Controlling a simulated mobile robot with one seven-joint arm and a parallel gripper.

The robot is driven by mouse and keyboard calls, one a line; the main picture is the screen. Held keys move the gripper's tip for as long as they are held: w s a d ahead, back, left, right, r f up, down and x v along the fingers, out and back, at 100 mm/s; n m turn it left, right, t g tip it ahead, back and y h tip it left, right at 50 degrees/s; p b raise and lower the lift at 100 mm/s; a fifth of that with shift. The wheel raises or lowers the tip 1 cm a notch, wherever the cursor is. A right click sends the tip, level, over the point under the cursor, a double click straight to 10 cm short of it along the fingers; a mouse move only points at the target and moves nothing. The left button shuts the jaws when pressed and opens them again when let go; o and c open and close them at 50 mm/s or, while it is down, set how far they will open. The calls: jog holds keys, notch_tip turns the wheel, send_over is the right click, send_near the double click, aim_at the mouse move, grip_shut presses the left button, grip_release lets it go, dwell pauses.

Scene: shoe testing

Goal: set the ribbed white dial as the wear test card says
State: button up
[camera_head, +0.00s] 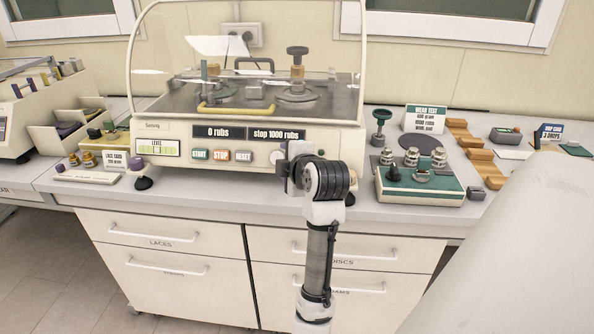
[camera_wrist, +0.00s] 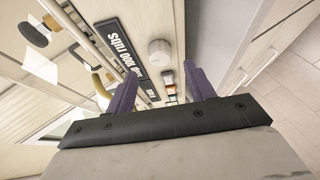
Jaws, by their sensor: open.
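The ribbed white dial (camera_wrist: 159,52) is on the machine's front panel, beyond and between my fingertips in the wrist view. In the head view the dial (camera_head: 277,156) is partly hidden by my arm. My gripper (camera_wrist: 159,76) is open, its purple fingers pointing at the panel, with nothing between them; the dial is not gripped. In the head view my gripper (camera_head: 298,167) is in front of the panel, its fingers mostly hidden. The stop display (camera_head: 276,134) reads "stop 1000 rubs". The wear test card (camera_head: 425,119) stands at the back right; its small lines are too small to read surely.
The rubs display (camera_head: 218,132) reads "0 rubs". Start (camera_head: 200,155), stop (camera_head: 221,155) and reset (camera_head: 243,156) buttons sit left of the dial. A clear hood (camera_head: 180,60) covers the machine.

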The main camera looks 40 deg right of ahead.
jog(key=b+v, duration=0.1)
jog(key=v, duration=0.7)
jog(key=shift+s, duration=0.2)
jog(key=shift+a+r, duration=0.1)
